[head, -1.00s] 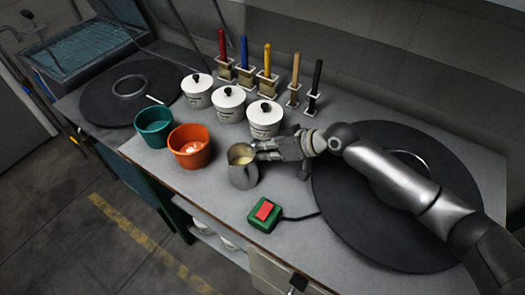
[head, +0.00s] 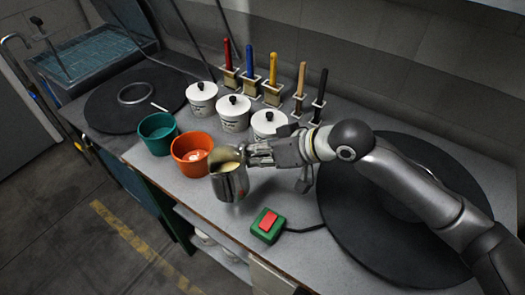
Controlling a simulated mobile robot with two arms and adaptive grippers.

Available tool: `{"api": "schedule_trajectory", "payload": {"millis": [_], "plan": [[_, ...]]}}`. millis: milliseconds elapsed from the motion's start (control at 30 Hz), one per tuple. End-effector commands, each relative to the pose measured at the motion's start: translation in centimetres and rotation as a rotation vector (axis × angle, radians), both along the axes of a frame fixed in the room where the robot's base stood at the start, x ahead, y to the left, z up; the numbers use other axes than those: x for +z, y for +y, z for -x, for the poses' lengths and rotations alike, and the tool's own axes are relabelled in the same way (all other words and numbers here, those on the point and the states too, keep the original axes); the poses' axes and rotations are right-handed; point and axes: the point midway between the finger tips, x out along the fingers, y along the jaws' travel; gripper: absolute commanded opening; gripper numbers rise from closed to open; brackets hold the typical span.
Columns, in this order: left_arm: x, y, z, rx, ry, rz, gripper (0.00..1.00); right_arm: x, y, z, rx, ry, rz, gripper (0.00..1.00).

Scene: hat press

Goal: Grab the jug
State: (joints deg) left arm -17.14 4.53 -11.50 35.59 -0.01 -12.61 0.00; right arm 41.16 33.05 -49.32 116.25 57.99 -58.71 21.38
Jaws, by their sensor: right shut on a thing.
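The metal jug (head: 230,182) has pale yellowish contents and is right of the orange bowl, near the front edge of the bench. It appears raised a little above the bench top. My right gripper (head: 250,156) comes in from the right and is shut on the jug near its rim. The jug hides part of the fingertips. My left gripper is not in view.
A teal bowl (head: 158,132) and an orange bowl (head: 190,155) stand left of the jug. White lidded pots (head: 233,115) and several brushes in holders are behind. A green box with a red button (head: 267,225) is in front. A dark disc (head: 405,230) lies right.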

Motion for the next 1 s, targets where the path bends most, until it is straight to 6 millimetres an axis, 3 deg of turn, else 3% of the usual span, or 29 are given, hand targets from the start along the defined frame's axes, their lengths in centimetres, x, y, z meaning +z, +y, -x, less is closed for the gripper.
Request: {"api": "schedule_trajectory", "payload": {"millis": [500,1000], "plan": [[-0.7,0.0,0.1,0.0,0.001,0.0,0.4,2.4,2.2,4.6,0.003,-0.004,-0.004,0.0],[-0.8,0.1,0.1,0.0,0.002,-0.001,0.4,3.1,2.9,6.1,0.0,-0.002,-0.004,0.0]]}}
